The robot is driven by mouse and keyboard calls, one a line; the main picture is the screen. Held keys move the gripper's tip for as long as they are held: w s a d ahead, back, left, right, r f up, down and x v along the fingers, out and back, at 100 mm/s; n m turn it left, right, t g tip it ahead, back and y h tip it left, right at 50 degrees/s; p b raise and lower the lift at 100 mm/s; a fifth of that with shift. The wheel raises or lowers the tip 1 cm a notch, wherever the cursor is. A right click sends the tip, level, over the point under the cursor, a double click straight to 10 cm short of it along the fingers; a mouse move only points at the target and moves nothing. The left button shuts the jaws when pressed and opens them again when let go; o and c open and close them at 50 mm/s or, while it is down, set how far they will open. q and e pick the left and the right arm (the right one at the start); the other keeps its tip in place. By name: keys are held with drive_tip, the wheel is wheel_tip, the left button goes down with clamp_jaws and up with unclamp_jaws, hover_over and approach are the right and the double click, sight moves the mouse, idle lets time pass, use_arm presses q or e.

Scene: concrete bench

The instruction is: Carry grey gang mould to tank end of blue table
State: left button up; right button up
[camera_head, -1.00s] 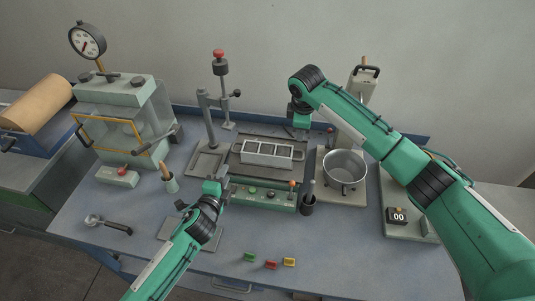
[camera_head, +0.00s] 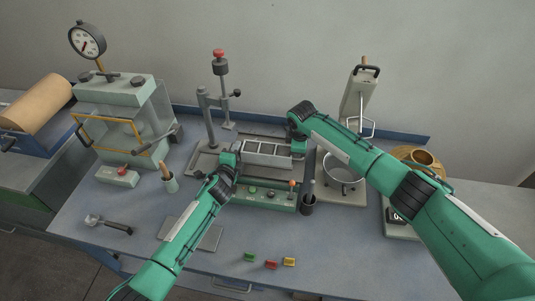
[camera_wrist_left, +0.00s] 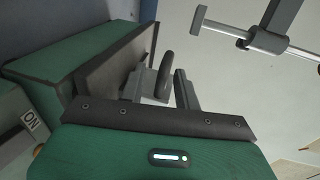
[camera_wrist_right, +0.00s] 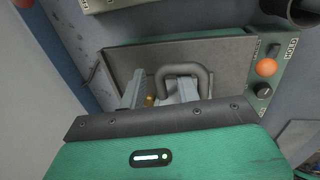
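The grey gang mould (camera_head: 268,153), an open tray with several compartments, sits on the dark plate of the green machine in mid-bench. My left gripper (camera_head: 230,160) is at its left end. In the left wrist view, its open fingers (camera_wrist_left: 160,88) stand apart with a dark loop handle (camera_wrist_left: 165,72) between or just beyond them. My right gripper (camera_head: 298,148) is at the right end. In the right wrist view, its open fingers (camera_wrist_right: 160,90) are close to the other loop handle (camera_wrist_right: 183,70). I cannot tell whether either gripper touches a handle.
A glass-walled tank (camera_head: 122,115) with a gauge stands at the left of the blue table (camera_head: 120,200). A stand (camera_head: 210,120) rises behind the mould. Small coloured blocks (camera_head: 270,264) lie in front.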

use_arm(q)
clamp_jaws()
use_arm(e)
clamp_jaws()
idle(1.2)
